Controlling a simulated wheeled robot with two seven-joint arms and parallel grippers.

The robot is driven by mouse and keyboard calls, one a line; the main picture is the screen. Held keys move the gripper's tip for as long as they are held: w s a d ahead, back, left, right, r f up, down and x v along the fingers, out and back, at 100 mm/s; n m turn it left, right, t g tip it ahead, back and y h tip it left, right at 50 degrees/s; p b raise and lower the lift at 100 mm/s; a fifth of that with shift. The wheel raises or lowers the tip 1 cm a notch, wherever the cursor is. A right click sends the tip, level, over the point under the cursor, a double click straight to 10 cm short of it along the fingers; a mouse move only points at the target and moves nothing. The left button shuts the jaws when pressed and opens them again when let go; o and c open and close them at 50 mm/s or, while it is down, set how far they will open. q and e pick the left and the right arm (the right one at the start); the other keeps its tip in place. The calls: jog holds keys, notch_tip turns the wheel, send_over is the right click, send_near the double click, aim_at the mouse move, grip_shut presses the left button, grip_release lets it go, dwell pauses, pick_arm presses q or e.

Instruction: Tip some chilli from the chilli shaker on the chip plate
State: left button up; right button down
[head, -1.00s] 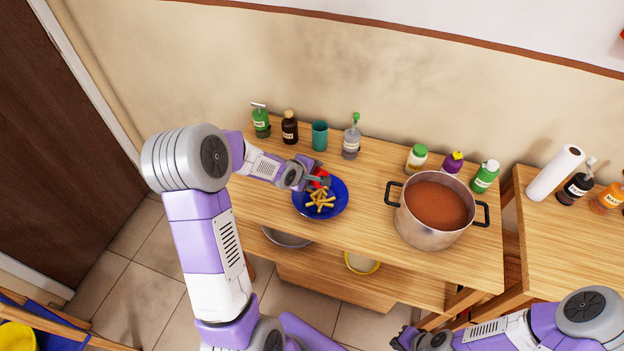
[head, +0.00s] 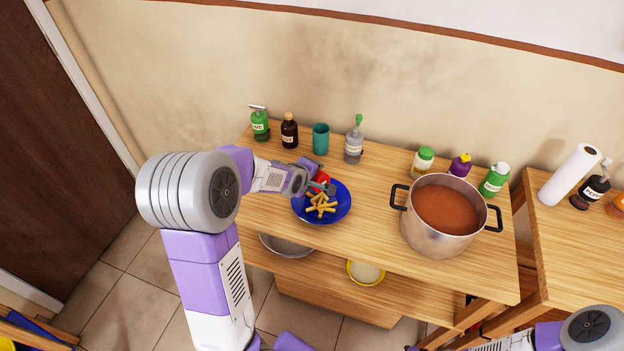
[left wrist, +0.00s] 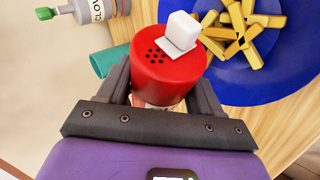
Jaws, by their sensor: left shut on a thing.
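My left gripper (head: 319,187) is shut on the red-lidded chilli shaker (head: 322,178), at the back edge of the chip plate (head: 341,206). In the left wrist view the shaker (left wrist: 165,72) sits between the fingers (left wrist: 155,90). Its lid shows several holes and a white flap. It looks tilted, but the exact angle is unclear. The blue plate (left wrist: 262,90) bears yellow chips (left wrist: 240,35), also visible in the head view (head: 320,204). No falling chilli can be made out. My right gripper (head: 411,348) barely shows at the bottom edge; its jaws are cut off.
A large pot of red-brown soup (head: 437,238) stands right of the plate. A teal cup (head: 320,139), a clove bottle (head: 353,145) and other bottles line the back. Several capped containers (head: 422,162) stand behind the pot. Bare wood lies between plate and pot.

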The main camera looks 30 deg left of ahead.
pick_arm(q)
jog(key=y+p, duration=0.1)
jog(key=p, duration=0.2)
jog(key=shift+r+m, duration=0.2)
jog(key=shift+m, duration=0.2)
jog(key=shift+a+r+t+y+p, duration=0.15)
jog(key=shift+t+y+p, duration=0.15)
jog(key=shift+y+p, duration=0.15)
jog(key=shift+m+y, duration=0.4)
jog(key=shift+y, duration=0.05)
jog(key=shift+w+t, duration=0.1)
jog(key=shift+t, duration=0.3)
jog(key=shift+a+f+n+g+h+b, duration=0.15)
jog(key=shift+f+n+g+h+b, duration=0.4)
jog(key=shift+b, duration=0.65)
jog(key=shift+r+h, duration=0.15)
jog(key=shift+h, duration=0.1)
